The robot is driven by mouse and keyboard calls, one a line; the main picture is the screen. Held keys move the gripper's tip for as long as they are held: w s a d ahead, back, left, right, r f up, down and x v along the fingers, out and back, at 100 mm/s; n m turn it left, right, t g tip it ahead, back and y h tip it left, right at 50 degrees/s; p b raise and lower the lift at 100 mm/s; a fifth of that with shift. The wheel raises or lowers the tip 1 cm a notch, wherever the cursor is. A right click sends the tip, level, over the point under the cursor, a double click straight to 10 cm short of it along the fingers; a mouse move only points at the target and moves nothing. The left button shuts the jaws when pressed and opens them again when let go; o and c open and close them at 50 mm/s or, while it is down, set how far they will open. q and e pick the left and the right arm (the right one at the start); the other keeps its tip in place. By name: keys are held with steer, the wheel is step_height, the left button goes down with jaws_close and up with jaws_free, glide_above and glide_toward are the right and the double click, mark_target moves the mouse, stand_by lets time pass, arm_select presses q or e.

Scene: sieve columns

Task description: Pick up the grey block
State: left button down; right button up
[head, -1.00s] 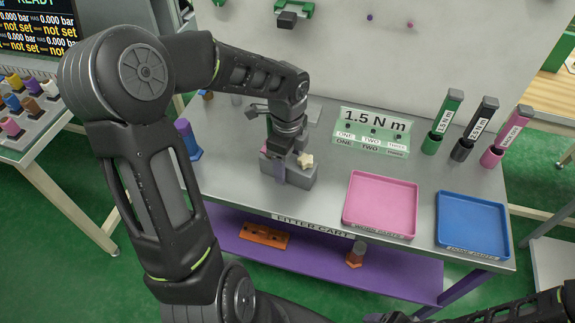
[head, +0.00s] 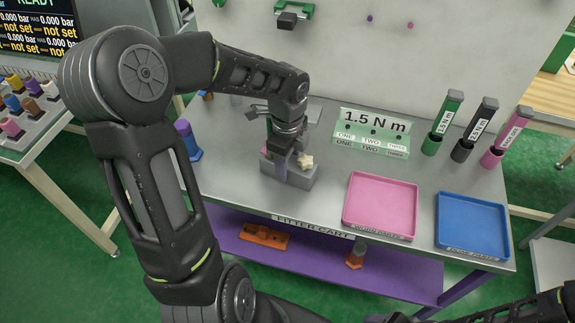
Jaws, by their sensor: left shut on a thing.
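The grey block (head: 301,179) sits on the top of the fitter cart (head: 330,195), left of the pink tray. A cream star-shaped knob (head: 305,161) shows at its right end. My left gripper (head: 281,166) reaches down over the block. It is shut on the block, with one finger showing down its front face. The far finger is hidden behind the block and the gripper body. I see no clear gap between block and cart top. A dark part of my right arm shows at the bottom right edge; its gripper is not visible.
The pink tray (head: 380,205) and blue tray (head: 472,226) lie to the right. Behind stand a green labelled stand (head: 371,140) and several upright tools. A blue post (head: 188,141) stands at the left. An orange part (head: 262,236) lies on the lower purple shelf.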

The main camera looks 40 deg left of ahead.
arm_select(q)
step_height(320, 180, up, 10)
steer(key=shift+r, duration=0.1)
stand_by(0.4)
stand_by(0.5)
